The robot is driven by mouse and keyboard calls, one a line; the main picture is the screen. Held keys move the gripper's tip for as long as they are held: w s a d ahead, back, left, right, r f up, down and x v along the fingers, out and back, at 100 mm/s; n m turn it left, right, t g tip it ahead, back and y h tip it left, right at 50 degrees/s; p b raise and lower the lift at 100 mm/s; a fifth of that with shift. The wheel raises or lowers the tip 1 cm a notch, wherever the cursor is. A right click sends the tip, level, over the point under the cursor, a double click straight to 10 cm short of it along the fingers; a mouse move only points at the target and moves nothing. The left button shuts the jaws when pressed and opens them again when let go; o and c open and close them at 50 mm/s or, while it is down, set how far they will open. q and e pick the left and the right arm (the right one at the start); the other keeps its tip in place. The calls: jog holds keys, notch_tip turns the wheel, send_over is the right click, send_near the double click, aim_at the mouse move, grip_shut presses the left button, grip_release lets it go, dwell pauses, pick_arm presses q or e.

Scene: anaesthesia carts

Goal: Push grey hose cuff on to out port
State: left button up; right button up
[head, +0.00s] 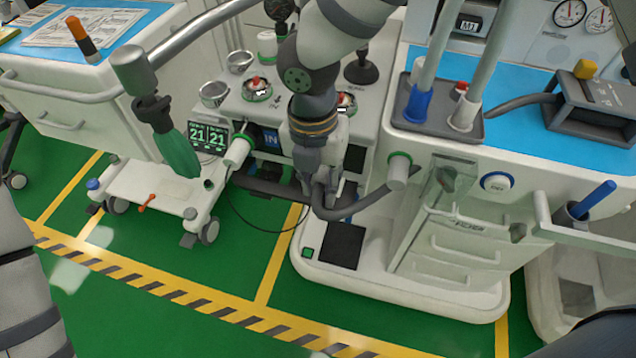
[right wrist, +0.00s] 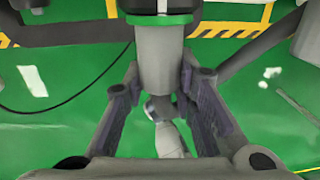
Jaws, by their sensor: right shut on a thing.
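My right gripper (head: 324,200) comes down from the top in front of the middle cart, and its fingers (right wrist: 163,105) are shut on the grey hose cuff (right wrist: 160,62). The cuff's upper end meets a green ring (right wrist: 160,19) on a pale fitting, which looks like the out port. I cannot tell how deep it sits. My gripper hides the port and cuff in the head view. A dark grey hose (head: 350,213) curves from the gripper to a green-ringed port (head: 398,172) on the right cart. The blue "IN" label (head: 270,139) is left of my gripper. My left gripper is out of view.
A green breathing bag (head: 178,152) hangs left of my gripper, near a green-ringed white port (head: 238,151). The right cart (head: 470,150) with its drawers stands close on the right. A low white base (head: 150,192) is at the left. The green floor in front is clear.

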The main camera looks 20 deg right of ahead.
aim_at(316, 177)
jog(key=o, duration=1.1)
jog(key=shift+d, duration=0.1)
jog(key=r, duration=1.2)
jog(key=shift+w+a, duration=0.25)
jog(key=shift+a, duration=0.05)
